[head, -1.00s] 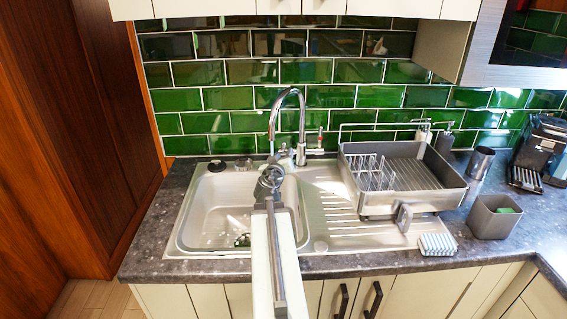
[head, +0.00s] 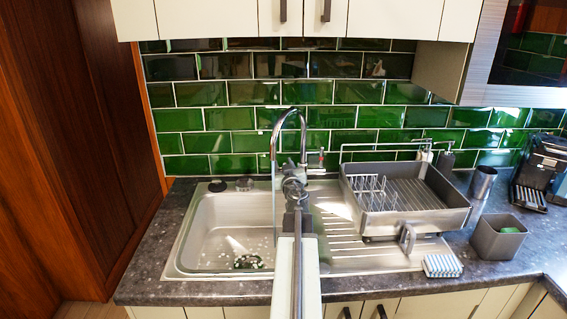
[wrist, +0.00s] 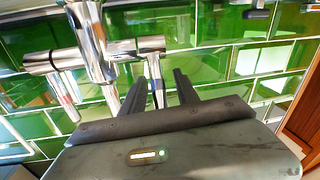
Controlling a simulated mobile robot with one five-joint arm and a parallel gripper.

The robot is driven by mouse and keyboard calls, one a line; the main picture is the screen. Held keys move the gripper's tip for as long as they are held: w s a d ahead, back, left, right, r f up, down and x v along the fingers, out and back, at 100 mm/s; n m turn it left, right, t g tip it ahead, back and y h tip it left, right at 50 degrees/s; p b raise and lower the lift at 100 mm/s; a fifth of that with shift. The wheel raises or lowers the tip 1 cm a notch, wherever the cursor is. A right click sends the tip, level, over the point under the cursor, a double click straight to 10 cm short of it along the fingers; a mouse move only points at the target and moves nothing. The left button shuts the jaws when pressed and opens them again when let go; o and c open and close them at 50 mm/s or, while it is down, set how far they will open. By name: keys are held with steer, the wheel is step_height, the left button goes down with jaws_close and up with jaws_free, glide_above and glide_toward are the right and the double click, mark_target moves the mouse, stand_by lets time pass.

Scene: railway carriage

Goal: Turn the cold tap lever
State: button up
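The chrome mixer tap (head: 301,135) stands behind the sink, its spout arching forward and left. My gripper (head: 294,172) is in front of the tap's left side and hides the other lever in the head view. In the wrist view my gripper (wrist: 160,85) has its fingers apart, with that other lever (wrist: 155,75) near the gap. I cannot tell whether they touch it.
The sink (head: 215,230) lies in front of the tap, with a dark object (head: 248,261) in it. A grey dish rack (head: 425,222) stands right of the tap, near a striped sponge (head: 442,265) and a grey bin (head: 498,237). Wooden panelling (head: 70,130) closes off the left.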

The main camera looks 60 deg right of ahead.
steer(key=shift+x, duration=0.8)
jaws_close()
steer(key=shift+a, duration=0.1)
stand_by(0.7)
